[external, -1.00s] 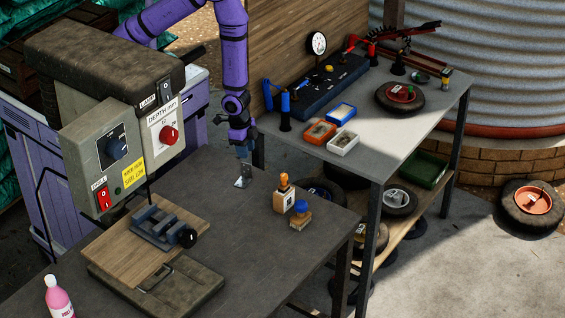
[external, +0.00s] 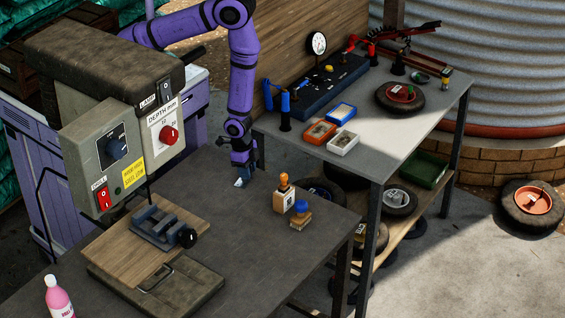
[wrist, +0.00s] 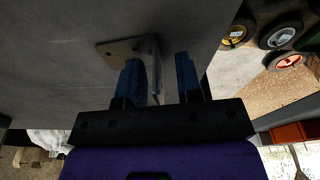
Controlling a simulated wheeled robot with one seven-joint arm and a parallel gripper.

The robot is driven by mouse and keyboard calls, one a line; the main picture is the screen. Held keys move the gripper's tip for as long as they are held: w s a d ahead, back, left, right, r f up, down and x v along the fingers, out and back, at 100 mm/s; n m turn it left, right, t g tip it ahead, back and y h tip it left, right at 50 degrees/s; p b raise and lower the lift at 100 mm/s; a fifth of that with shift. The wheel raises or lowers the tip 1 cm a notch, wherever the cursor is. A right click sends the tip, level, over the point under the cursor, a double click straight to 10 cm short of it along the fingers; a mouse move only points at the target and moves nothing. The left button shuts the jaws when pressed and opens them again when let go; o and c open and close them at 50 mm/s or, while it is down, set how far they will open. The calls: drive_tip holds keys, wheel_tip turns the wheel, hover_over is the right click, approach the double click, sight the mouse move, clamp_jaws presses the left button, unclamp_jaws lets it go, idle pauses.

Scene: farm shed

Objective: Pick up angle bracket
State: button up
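The angle bracket (external: 239,183) is a small grey metal piece on the dark workbench (external: 222,228), mostly hidden by my gripper in the external view. In the wrist view, the bracket (wrist: 122,50) shows a flat plate with holes on the bench and an upright flange. My gripper (wrist: 161,76) points down with its two blue fingers apart. The upright flange stands between them, nearer the left finger; I cannot tell whether that finger touches it. In the external view, my gripper (external: 243,176) is low over the bench at its far side.
Two stamps with an orange (external: 284,180) and a blue handle (external: 300,207) stand right of my gripper. A vise (external: 160,226) on a wooden board and the drill's control box (external: 110,150) are to the left. A pink bottle (external: 58,298) is at front left. Bench around the bracket is clear.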

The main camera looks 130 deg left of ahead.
clamp_jaws()
idle(0.3)
